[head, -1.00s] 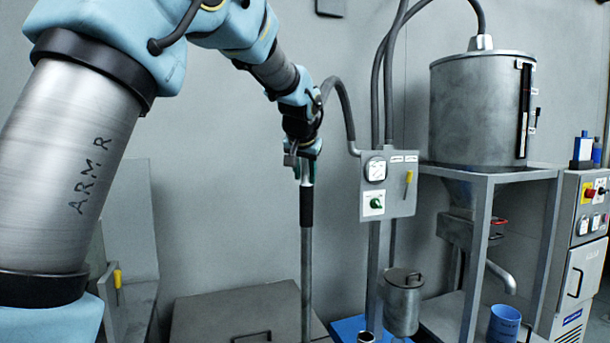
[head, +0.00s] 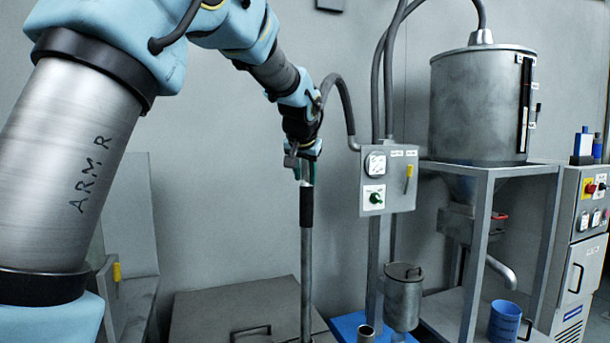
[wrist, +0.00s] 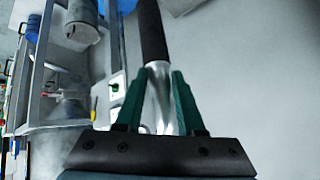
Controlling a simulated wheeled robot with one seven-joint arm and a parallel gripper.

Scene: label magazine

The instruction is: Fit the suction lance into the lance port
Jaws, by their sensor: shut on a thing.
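The suction lance (head: 306,255) is a long grey metal tube with a black sleeve, hanging about upright. My gripper (head: 305,168) is shut around its upper end. In the wrist view, the green fingers of my gripper (wrist: 160,75) flank the shiny metal part of the lance (wrist: 157,85), beside its black sleeve (wrist: 152,30). The lance's lower end is below the head picture. A short open metal tube (head: 366,334) stands on a blue base, right of the lance and apart from it; I cannot tell whether it is the lance port.
A grey control box (head: 388,180) on a post stands close right of my gripper, with a hose (head: 346,103) arching between them. A lidded metal pot (head: 404,300) stands behind the blue base (head: 348,324). A steel tank (head: 476,105) on a frame is at right. A grey lid (head: 215,310) lies left.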

